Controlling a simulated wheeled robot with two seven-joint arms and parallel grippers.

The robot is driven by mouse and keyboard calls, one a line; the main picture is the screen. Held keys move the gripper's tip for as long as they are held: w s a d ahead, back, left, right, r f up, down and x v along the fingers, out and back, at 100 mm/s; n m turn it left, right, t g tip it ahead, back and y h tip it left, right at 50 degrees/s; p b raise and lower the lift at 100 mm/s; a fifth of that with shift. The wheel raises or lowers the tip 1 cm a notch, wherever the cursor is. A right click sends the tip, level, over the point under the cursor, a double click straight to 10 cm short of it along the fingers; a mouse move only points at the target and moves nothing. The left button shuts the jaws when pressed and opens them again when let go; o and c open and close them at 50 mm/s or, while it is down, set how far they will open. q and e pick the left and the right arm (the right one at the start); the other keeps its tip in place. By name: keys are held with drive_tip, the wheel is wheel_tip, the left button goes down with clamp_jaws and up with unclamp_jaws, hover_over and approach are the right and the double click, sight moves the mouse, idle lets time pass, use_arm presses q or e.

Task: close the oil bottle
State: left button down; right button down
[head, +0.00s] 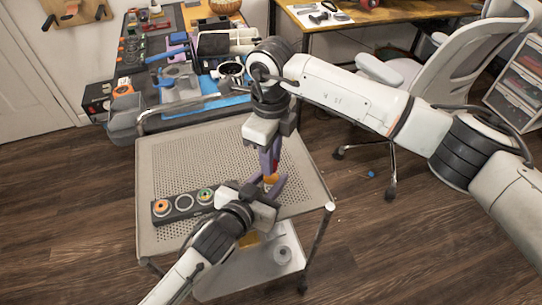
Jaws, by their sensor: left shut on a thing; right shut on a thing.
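My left gripper (276,187) comes in from below and is shut around the bottle. My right gripper (269,170) points down from above and is shut right over the bottle's top. What it grips looks like the bottle's cap, but the fingers hide it. I cannot tell whether the cap touches the bottle neck.
A black holder (182,208) with several round openings lies on the cart top (165,160) at left. The cart's raised rail borders its far side. Behind is a crowded workbench with a blue mat (205,106). An office chair (440,70) stands at right. The cart's left back area is clear.

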drive_tip(key=shift+m, duration=0.3)
drive_tip(key=c, duration=1.5)
unclamp_jaws()
drive_tip(key=shift+o, duration=0.2)
wheel_tip(320, 180, up, 12)
use_arm(q)
drive_tip(key=c, duration=1.2)
unclamp_jaws()
drive_tip(key=shift+s, duration=0.1)
